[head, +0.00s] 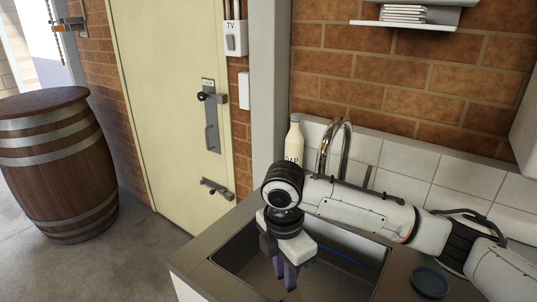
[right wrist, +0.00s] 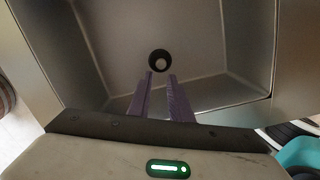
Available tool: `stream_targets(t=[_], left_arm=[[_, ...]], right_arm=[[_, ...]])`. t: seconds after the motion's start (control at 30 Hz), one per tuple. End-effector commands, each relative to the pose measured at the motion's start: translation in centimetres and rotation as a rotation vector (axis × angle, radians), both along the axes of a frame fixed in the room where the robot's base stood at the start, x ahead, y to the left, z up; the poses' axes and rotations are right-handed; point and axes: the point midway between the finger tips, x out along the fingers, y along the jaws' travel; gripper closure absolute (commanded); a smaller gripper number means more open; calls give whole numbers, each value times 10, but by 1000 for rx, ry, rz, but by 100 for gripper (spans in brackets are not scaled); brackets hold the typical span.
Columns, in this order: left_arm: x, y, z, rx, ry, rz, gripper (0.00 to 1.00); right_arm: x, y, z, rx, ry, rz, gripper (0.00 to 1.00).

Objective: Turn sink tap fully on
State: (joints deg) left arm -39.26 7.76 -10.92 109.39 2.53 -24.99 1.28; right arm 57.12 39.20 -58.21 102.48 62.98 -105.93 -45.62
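The chrome sink tap (head: 324,150) stands behind the sink against the white tiles, with a curved neck. My right arm hides its lower part. A thin upright piece (head: 368,177) shows just right of it; I cannot tell whether it is the tap's lever. The sink (head: 238,252) is a dark metal basin, and its inside and round drain (right wrist: 160,60) show in the right wrist view. My right gripper (head: 285,273) points down over the basin, in front of the tap and away from it. Its purple fingers (right wrist: 160,78) are apart with nothing between them. My left gripper is out of view.
A cream bottle (head: 294,140) stands beside the tap. A dark round dish (head: 429,281) sits on the counter at right. A wall shelf (head: 415,22) with stacked plates hangs above. A wooden barrel (head: 58,165) and a cream door (head: 165,90) are at left.

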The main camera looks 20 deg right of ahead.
Motion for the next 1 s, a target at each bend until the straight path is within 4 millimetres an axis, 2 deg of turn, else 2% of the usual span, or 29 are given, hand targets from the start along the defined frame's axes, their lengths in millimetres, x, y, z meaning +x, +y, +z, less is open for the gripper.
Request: stream_targets(t=[0.03,0.1,0.6,0.7,0.8,1.0], left_arm=[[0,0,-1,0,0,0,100],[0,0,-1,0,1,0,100],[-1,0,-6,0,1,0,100],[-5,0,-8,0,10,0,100],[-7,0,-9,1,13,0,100],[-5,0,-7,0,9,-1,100]], right_arm=[[-1,-1,-8,-1,4,0,90],[-1,-2,-19,-2,5,-1,100],[0,-10,-121,-6,8,-1,100],[2,-9,-101,-3,1,-1,100],[2,-10,-90,-5,4,-2,100],[1,-11,-78,-7,9,-4,100]])
